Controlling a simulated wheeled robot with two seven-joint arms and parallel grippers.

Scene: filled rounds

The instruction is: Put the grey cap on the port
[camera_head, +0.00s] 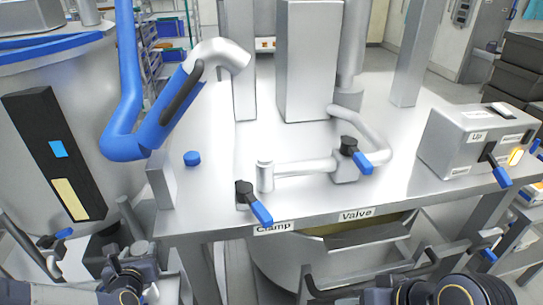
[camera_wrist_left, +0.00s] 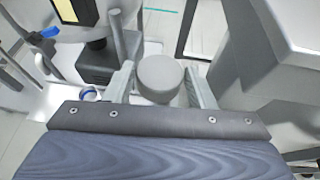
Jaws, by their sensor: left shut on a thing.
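My left gripper (camera_wrist_left: 158,90) is shut on the grey cap (camera_wrist_left: 160,72), a plain round piece between its two fingers in the left wrist view. In the head view the cap (camera_head: 140,248) is small at the lower left, off the left end of the metal table and below its top. The port appears to be the upright pipe stub (camera_head: 265,176) on the table, joined to a horizontal pipe. A clamp with a blue handle (camera_head: 258,208) stands beside it, above the label "Clamp". My right arm shows at the bottom right; its fingers are not visible.
The table (camera_head: 215,212) has a raised block at its left end. A blue knob (camera_head: 192,158) stands on it. A valve with a blue handle (camera_head: 358,158) sits right of the stub. A control box (camera_head: 470,145) is at the right. A large blue-and-silver pipe (camera_head: 130,120) rises at the left.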

